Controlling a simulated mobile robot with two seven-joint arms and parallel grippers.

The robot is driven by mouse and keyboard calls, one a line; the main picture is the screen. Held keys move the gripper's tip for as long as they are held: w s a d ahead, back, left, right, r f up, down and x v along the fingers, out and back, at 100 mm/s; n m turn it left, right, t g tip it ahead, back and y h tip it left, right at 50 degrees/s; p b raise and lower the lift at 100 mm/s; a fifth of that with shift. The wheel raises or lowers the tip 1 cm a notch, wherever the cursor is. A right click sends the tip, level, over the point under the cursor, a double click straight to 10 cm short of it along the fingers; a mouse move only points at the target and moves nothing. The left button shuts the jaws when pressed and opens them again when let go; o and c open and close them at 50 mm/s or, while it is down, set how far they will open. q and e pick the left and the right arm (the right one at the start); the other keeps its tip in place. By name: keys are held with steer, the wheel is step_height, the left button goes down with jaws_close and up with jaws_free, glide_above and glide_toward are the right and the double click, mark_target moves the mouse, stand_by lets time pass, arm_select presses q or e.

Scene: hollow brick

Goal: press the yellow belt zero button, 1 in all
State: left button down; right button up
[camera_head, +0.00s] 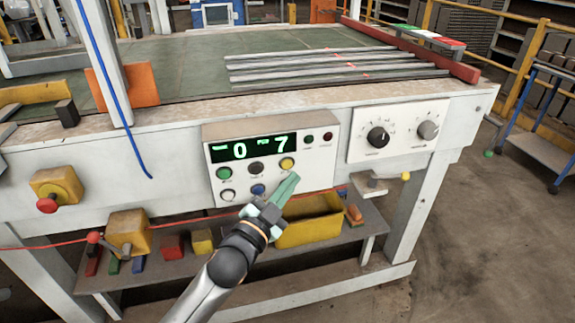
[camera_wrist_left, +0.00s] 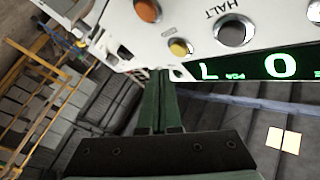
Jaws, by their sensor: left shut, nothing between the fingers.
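The yellow button (camera_head: 287,163) is at the right end of the upper button row on the white panel (camera_head: 312,172), under the green digits. My left gripper (camera_head: 292,176) is shut and empty, its green fingertips just below the yellow button in the head view. The yellow button also shows in the left wrist view (camera_wrist_left: 178,48), close above the tips of my shut fingers (camera_wrist_left: 158,76). Whether the tips touch the panel I cannot tell. My right gripper is not in view.
Other buttons sit close by: black (camera_head: 255,168), green (camera_head: 223,173), blue (camera_head: 258,190) and white (camera_head: 227,195). A knob panel (camera_head: 398,131) is to the right. A red-knobbed yellow box (camera_head: 56,187) is at the left. A yellow bin (camera_head: 310,230) stands on the shelf below.

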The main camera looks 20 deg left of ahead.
arm_select(q)
steer(key=shift+w+a, duration=0.45)
steer(key=shift+w, duration=0.2)
stand_by(1.0)
steer(key=shift+w+r, duration=0.1)
stand_by(0.6)
steer(key=shift+w+a, duration=0.25)
steer(key=shift+w+a, duration=0.2)
steer(key=shift+w, duration=0.1)
stand_by(0.7)
steer(key=shift+s+p, duration=0.1)
steer(key=shift+p, duration=0.2)
steer(key=shift+s+d, duration=0.45)
steer(key=shift+s, duration=0.15)
